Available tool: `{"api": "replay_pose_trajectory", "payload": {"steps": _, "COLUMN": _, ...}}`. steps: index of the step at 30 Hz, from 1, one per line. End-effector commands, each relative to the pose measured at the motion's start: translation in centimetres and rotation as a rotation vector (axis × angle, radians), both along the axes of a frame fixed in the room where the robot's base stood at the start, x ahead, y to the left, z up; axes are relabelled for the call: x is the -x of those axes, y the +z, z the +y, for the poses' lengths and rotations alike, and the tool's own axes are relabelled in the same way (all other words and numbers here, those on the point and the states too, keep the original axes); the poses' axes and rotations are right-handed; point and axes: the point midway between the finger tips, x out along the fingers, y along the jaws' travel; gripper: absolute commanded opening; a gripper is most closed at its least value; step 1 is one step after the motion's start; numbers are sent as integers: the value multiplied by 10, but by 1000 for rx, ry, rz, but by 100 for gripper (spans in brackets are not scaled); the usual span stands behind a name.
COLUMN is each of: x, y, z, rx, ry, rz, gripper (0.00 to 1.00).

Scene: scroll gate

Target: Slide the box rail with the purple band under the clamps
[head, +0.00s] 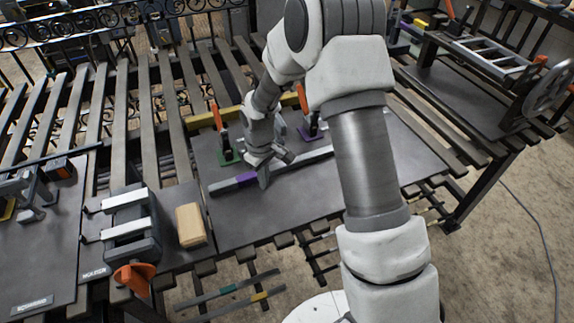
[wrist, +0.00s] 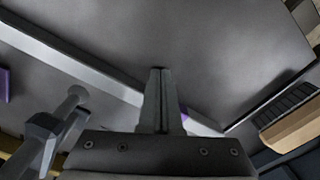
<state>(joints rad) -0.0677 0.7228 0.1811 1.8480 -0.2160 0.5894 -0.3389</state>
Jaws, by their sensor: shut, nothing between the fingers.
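The box rail (head: 223,187) is a light grey bar with a purple band (head: 246,179) near its left end. It lies slantwise on the dark plate (head: 290,205) and crosses the wrist view (wrist: 95,72). Two toggle clamps with orange handles stand behind it: one on a green base (head: 228,157), one on a purple base (head: 311,134). My gripper (head: 263,182) is shut and empty, pointing down at the rail just right of the band. In the wrist view, the closed fingers (wrist: 160,75) overlap the rail; I cannot tell whether they touch it. My arm hides part of the rail.
A yellow bar (head: 205,119) lies behind the clamps. Rails with teal and yellow bands (head: 259,296) lie below. The plate's front is clear.

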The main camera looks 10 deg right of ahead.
Motion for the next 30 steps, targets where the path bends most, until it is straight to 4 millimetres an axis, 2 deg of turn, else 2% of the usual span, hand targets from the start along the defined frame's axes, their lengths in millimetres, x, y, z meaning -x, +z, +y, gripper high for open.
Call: {"api": "replay_pose_trajectory", "payload": {"steps": 30, "x": -20, "y": 0, "z": 4, "rx": 0, "ry": 1, "rz": 0, "gripper": 0}}
